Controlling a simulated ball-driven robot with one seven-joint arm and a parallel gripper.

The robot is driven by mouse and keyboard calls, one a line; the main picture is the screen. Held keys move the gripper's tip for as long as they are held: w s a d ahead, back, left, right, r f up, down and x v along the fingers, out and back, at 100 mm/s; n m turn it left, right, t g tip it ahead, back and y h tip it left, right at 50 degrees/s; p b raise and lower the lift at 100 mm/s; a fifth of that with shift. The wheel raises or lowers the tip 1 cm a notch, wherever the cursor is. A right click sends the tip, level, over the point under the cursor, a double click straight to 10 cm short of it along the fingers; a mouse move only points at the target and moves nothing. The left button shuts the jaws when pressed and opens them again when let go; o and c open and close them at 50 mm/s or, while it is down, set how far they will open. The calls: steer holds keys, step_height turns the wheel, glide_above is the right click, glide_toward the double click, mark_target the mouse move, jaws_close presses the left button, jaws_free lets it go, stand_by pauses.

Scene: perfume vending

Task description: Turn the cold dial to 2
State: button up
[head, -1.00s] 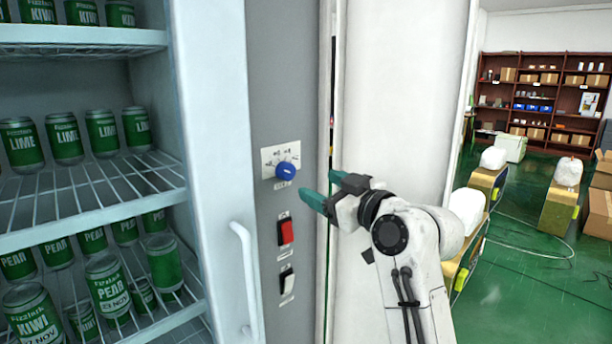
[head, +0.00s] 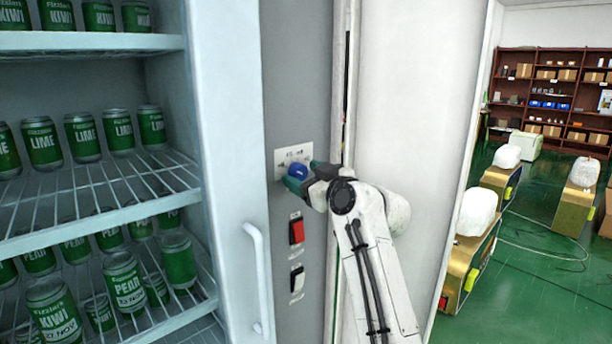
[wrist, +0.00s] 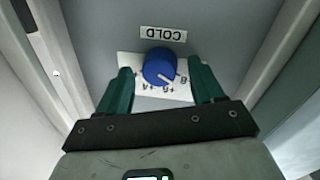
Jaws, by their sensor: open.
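The cold dial is a round blue knob (head: 298,170) on a white number plate (head: 284,158) on the grey panel. It also shows in the wrist view (wrist: 160,66), upside down, with a COLD label (wrist: 163,34) and a pale pointer line toward the lower right. Some plate numbers are hidden by the knob and fingers. My gripper (head: 303,176) is at the dial, its green fingers open. In the wrist view the fingers (wrist: 160,85) stand one on each side of the knob, with gaps between, so I see no grip on it.
A red switch (head: 297,231) and a black-and-white switch (head: 297,279) sit below the dial. A white door handle (head: 259,280) and open shelves of green cans (head: 83,137) are to the left. A white wall panel (head: 415,90) stands right of the panel.

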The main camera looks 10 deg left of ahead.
steer(key=shift+c, duration=0.2)
steer(key=c, duration=1)
